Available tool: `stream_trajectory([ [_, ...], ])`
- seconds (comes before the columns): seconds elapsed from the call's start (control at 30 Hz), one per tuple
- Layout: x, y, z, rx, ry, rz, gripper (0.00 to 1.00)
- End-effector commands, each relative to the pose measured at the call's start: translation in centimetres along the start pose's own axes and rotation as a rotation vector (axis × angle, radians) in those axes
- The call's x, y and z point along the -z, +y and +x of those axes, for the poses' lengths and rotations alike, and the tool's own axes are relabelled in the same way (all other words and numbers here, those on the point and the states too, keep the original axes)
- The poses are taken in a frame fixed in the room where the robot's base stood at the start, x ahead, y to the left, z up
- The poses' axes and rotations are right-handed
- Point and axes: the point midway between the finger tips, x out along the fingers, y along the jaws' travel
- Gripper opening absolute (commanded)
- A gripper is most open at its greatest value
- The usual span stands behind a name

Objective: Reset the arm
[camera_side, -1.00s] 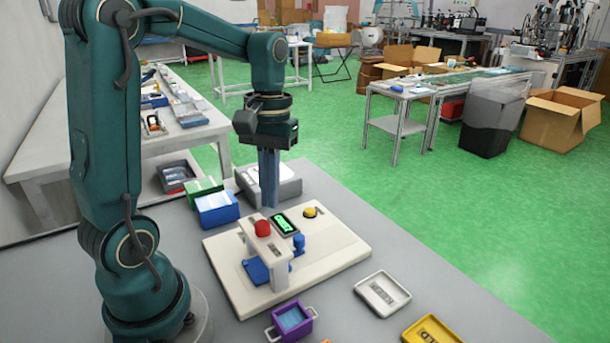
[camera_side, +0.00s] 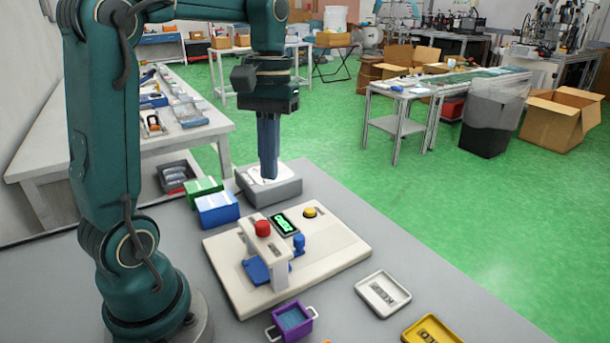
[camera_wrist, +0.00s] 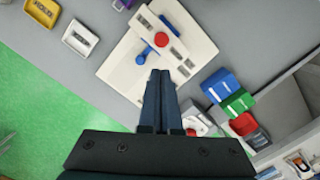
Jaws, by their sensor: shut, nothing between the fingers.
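My gripper (camera_side: 268,178) is shut and empty, pointing straight down above the back of the grey table. In the side view its tips stand in front of a grey box with a white top (camera_side: 285,190). In the wrist view my closed fingers (camera_wrist: 160,75) reach toward the white base plate of the test station (camera_wrist: 110,72). The station (camera_side: 345,255) carries a red button (camera_side: 263,228), a lit green display (camera_side: 285,224), a yellow button (camera_side: 310,212) and a blue knob (camera_side: 299,243).
A blue box (camera_side: 217,210) and a green box (camera_side: 203,190) stand left of the station. A purple bin with handles (camera_side: 292,321), a white tray (camera_side: 383,294) and a yellow tray (camera_side: 432,330) lie at the front. The table's right side is mostly clear.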

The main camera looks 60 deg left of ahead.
Motion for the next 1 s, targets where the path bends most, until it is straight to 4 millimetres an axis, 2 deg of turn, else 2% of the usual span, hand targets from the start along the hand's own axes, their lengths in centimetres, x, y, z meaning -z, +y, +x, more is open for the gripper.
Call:
stream_trajectory([
  [0.17,-0.9,0.9,-1.0,-0.007,0.045,0.048,0.0],
  [0.33,-4.7,2.0,-1.7,-0.025,0.145,0.178,0.0],
  [0.5,-8.1,2.7,-0.6,-0.064,0.288,0.355,0.0],
  [0.63,-10.1,3.0,0.9,-0.099,0.402,0.491,0.0],
  [0.77,-11.0,3.1,2.7,-0.126,0.492,0.593,0.0],
  [0.9,-10.9,3.2,4.1,-0.13,0.539,0.644,0.0],
  [1.0,-10.5,3.5,4.2,-0.132,0.563,0.659,0.0],
])
